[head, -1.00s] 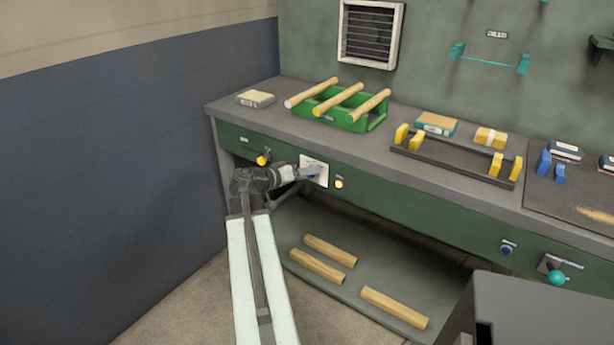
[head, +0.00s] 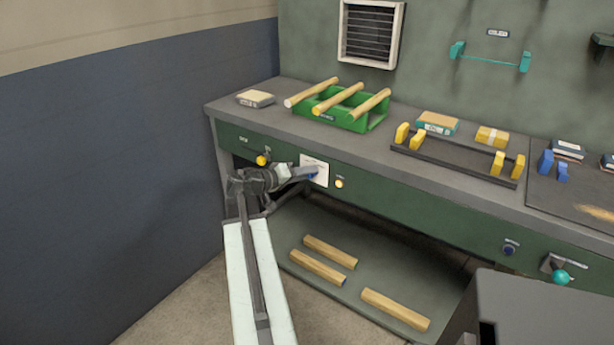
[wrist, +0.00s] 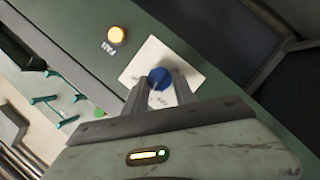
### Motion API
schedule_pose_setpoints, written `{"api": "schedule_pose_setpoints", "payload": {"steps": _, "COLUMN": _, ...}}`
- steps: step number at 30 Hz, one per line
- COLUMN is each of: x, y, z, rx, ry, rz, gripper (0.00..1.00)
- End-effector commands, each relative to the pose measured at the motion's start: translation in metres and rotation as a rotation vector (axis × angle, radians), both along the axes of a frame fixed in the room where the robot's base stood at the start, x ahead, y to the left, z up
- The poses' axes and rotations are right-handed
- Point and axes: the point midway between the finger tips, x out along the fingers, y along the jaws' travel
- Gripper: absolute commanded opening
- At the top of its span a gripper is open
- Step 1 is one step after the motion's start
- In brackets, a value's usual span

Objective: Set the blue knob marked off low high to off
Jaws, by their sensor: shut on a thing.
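The blue knob (wrist: 159,78) sits on a white plate (wrist: 146,60) on the green front panel of the bench. In the wrist view my gripper (wrist: 160,88) has its two fingers on either side of the knob, shut on it. The lettering on the plate is partly hidden by the fingers and too small to read surely. In the head view my gripper (head: 303,172) reaches the white plate (head: 318,166) from the left, and only a bit of blue shows at its tip.
A lit amber lamp (wrist: 116,34) is beside the plate. A yellow knob (head: 262,160) is on the panel to the left. Another blue knob (head: 509,248) and a teal-balled lever (head: 560,277) are far right. Wooden bars (head: 330,251) lie on the lower shelf.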

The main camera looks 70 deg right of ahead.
Motion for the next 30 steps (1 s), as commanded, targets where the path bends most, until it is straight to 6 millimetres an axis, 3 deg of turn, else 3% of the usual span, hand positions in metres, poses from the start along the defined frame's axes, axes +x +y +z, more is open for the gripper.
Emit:
{"api": "schedule_pose_setpoints", "payload": {"steps": 15, "x": 0.0023, "y": 0.0011, "z": -0.0091, "rx": 0.109, "ry": 0.398, "rz": -0.003, "gripper": 0.00}}
{"api": "schedule_pose_setpoints", "payload": {"steps": 30, "x": 0.0018, "y": 0.0012, "z": -0.0077, "rx": 0.154, "ry": 0.562, "rz": -0.002, "gripper": 0.00}}
